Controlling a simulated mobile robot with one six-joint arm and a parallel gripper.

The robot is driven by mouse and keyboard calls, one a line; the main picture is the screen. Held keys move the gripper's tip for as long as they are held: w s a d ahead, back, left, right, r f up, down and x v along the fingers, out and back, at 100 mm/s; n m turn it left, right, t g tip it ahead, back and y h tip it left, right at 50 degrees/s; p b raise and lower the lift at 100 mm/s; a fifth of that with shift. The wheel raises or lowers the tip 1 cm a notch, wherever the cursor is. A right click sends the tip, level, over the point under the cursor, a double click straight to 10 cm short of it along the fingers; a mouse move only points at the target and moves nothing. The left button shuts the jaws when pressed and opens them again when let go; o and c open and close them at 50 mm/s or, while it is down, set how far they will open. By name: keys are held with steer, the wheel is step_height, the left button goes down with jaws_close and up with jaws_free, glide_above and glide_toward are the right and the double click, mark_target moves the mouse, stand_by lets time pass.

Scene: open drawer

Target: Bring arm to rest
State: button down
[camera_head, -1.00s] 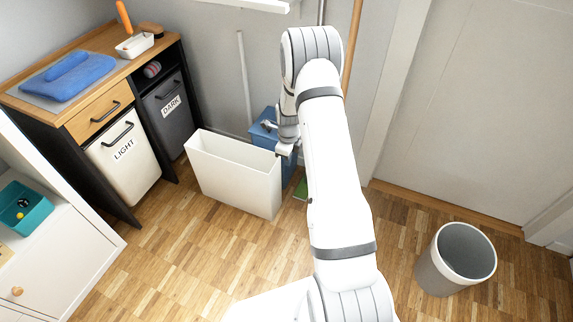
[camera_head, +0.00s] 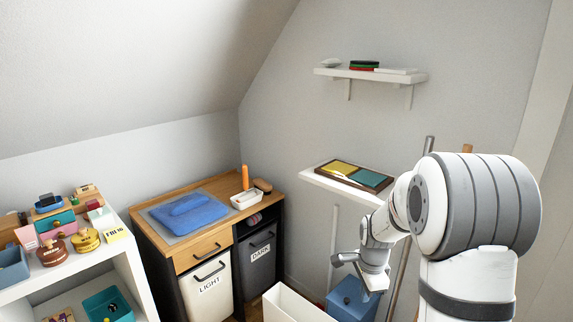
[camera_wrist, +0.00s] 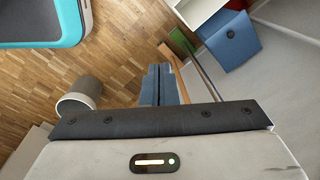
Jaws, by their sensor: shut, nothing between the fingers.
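My arm shows at the right of the head view, bent at a large white and grey elbow. Its wrist end hangs low in front of the wall shelf and above the blue bin. In the wrist view my gripper (camera_wrist: 159,70) has its two blue-grey fingers together, with nothing between them. It points at open floor and holds clear of the things around it. The wooden drawer (camera_head: 184,262) of the laundry cabinet looks closed, with its dark handle in front.
A wall shelf (camera_head: 322,181) with a tray is close behind the arm. A shelf unit (camera_head: 128,270) with small boxes stands left. A grey wastebasket (camera_wrist: 82,94) is on the floor.

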steer(key=s+a+r+n+p, duration=0.2)
steer(key=s+r+n+p, duration=0.5)
steer(key=s+r, duration=0.4)
steer(key=s+a+r+n+t+p, duration=0.1)
steer(key=s+a+r+n+p, duration=0.2)
steer(key=s+r+n+p, duration=0.5)
steer(key=s+r+n, duration=0.1)
steer(key=s+r, duration=0.3)
steer(key=r, duration=0.6)
steer(key=shift+a+r+t, duration=0.15)
steer(key=shift+r+t, duration=0.05)
steer(key=shift+t, duration=0.1)
